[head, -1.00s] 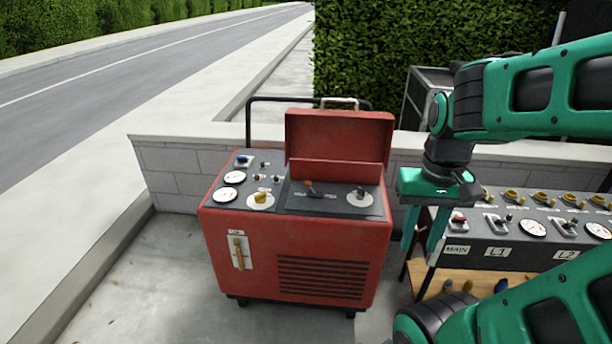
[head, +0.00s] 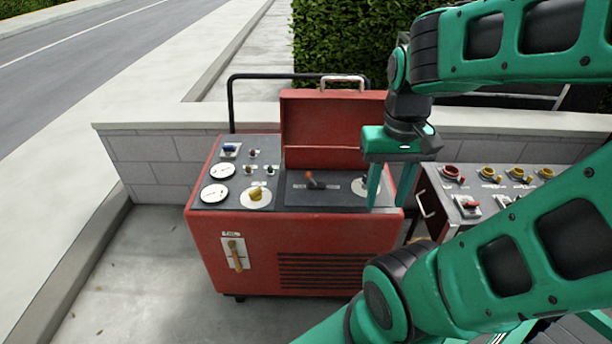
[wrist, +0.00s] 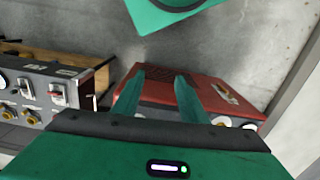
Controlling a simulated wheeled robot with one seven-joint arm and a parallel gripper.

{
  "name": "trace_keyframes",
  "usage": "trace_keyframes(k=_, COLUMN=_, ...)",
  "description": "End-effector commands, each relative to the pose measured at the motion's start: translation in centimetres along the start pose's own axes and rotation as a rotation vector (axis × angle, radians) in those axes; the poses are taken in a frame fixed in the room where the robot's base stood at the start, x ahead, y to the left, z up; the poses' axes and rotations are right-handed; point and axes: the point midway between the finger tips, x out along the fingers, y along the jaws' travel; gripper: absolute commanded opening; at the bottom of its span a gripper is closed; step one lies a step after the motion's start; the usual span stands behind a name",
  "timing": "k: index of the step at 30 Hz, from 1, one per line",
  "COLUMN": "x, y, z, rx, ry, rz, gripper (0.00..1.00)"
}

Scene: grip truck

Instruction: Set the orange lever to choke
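A red generator (head: 300,240) stands on the pavement with its lid raised. On its dark top panel, an orange-red lever (head: 312,179) sits upright in a slot between small labels that are too small to read. My gripper (head: 388,198) points down at the right end of this panel, to the right of the lever and apart from it. Its two fingers are spread with nothing visible between them. One finger partly covers a pale round dial with a dark knob (head: 362,184). In the wrist view, the open fingers (wrist: 160,75) reach over the red generator (wrist: 215,92); the lever cannot be made out.
A yellow knob (head: 256,194), gauges (head: 214,193) and small switches fill the left of the panel. A yellow-orange handle (head: 235,254) is on the front. A grey switch panel (head: 470,190) stands right. A low wall (head: 150,165) runs behind. Pavement at left is clear.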

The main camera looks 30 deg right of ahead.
Motion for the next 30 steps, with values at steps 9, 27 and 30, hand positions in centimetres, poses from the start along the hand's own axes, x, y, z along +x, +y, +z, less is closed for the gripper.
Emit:
trace_keyframes(k=9, x=0.2, y=-1.8, z=-6.6, rx=-0.302, ry=0.063, rz=0.040, gripper=0.38)
trace_keyframes(k=27, x=8.5, y=-12.7, z=-26.8, rx=-1.295, ry=0.191, rz=0.203, gripper=0.38)
trace_keyframes(k=30, x=9.6, y=-13.8, z=-28.2, rx=-1.378, ry=0.202, rz=0.220, gripper=0.38)
